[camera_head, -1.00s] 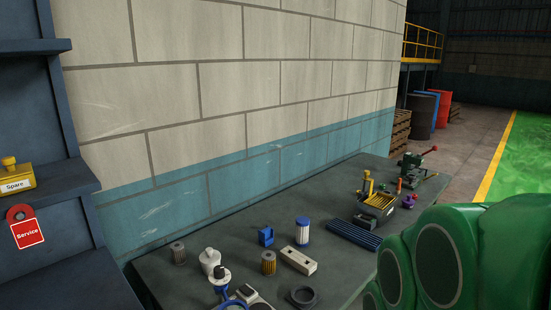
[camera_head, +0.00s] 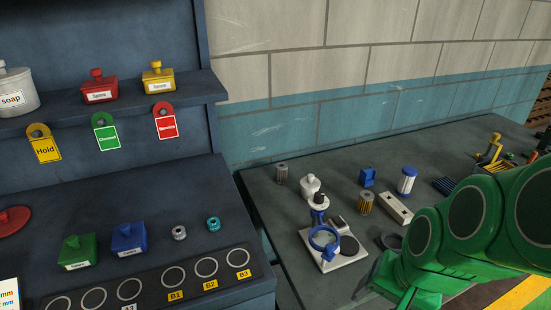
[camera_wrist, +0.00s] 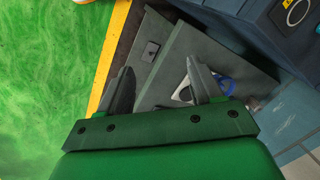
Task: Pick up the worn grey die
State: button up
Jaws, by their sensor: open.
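A small grey ring-shaped piece (camera_head: 179,232), which looks like the worn grey die, stands on the dark blue bench at the left in the head view. A similar teal ring (camera_head: 213,223) stands just right of it. My gripper (camera_wrist: 161,88) is open in the wrist view, with nothing between its two grey fingers. It points down toward the table and floor, away from the grey ring. In the head view my green arm is at the lower right, far from the ring; the fingers cannot be made out there.
A rack strip (camera_head: 129,290) with round slots lies along the bench front. Green (camera_head: 79,252) and blue (camera_head: 128,240) lidded boxes stand behind it. A shelf (camera_head: 115,110) with labelled pots and hanging tags overhangs the bench. The grey-green table (camera_head: 285,215) carries filters and a blue-ringed stand (camera_head: 325,240).

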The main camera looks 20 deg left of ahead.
jog(key=w+a+r+m+t+y, duration=0.2)
jog(key=a+m+y, duration=0.15)
jog(key=a, duration=0.85)
jog(key=w+a+r+m+t+y, duration=0.15)
jog(key=a+m, duration=0.25)
jog(key=a, duration=0.7)
jog(key=w+a+r+m+t+y, duration=0.1)
jog(key=w+a+m+y, duration=0.2)
jog(key=a, duration=0.9)
jog(key=s+a+f+m+t, duration=0.3)
jog(key=a+m, duration=0.4)
jog(key=m, duration=0.2)
jog(key=m+t+h, duration=0.2)
jog(key=m, duration=0.5)
send_near(178, 230)
jog(key=shift+w+a+r, duration=0.35)
jog(key=shift+w+a, duration=0.2)
jog(key=shift+w, duration=0.1)
jog(key=shift+s+d+f+m+t+h, duration=0.2)
jog(key=shift+s+f+m+t+h, duration=0.2)
jog(key=shift+f+m+h, duration=0.25)
jog(key=shift+x, duration=1.1)
jog(key=shift+a+x, duration=0.15)
jog(key=shift+x, duration=1.2)
jog(key=shift+a+x, duration=0.15)
jog(key=shift+x, duration=1.2)
jog(key=shift+s+r, duration=0.15)
jog(key=shift+c, duration=0.3)
jog(key=c, duration=1.1)
